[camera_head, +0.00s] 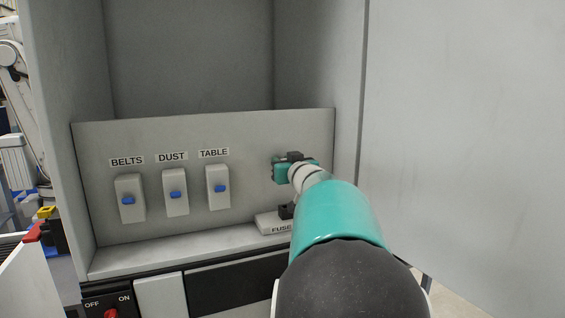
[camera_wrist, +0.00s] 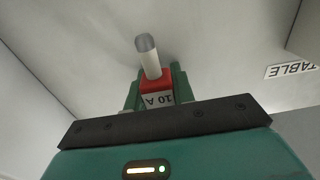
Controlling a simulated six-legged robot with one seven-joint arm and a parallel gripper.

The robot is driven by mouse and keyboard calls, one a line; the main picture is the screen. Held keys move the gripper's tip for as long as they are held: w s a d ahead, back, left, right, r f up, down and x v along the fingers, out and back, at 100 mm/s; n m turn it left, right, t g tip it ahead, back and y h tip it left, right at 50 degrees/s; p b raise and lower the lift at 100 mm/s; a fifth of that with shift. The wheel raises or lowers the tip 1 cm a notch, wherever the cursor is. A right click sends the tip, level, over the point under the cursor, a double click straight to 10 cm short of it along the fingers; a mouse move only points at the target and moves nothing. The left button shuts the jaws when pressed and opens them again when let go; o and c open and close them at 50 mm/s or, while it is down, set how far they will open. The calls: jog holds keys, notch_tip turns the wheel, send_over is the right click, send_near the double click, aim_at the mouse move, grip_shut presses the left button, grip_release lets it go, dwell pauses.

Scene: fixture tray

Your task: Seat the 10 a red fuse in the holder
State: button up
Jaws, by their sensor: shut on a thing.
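The red fuse (camera_wrist: 158,82) is between the two green fingers of my gripper (camera_wrist: 156,90) in the wrist view. Its white label reads 10 A. A pale rod with a grey end cap sticks out past the fingertips. In the head view my gripper (camera_head: 290,168) is in front of the grey panel, right of the TABLE switch; the fuse cannot be made out there. Below it, a light box labelled FUSE (camera_head: 273,224) sits on the ledge, with a black part (camera_head: 287,211) at its right. My arm hides the box's right side, so the holder's opening is not visible.
Three switches with blue levers, BELTS (camera_head: 129,198), DUST (camera_head: 175,192) and TABLE (camera_head: 218,187), line the panel (camera_head: 250,140). A red OFF/ON switch (camera_head: 111,313) is lower left. Cabinet walls enclose both sides; the recess (camera_head: 190,60) above the panel is empty.

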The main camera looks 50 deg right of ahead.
aim_at(279, 192)
jog(key=shift+a, duration=0.1)
jog(key=shift+s+f, duration=0.1)
jog(key=shift+f, duration=0.35)
notch_tip(279, 192, down, 2)
jog(key=shift+f, duration=1.45)
jog(key=shift+f, duration=2.25)
dwell(0.5)
jog(key=o, duration=1)
jog(key=shift+o, duration=0.2)
jog(key=v, duration=1.3)
jog(key=shift+s+a, duration=0.15)
jog(key=shift+s, duration=0.2)
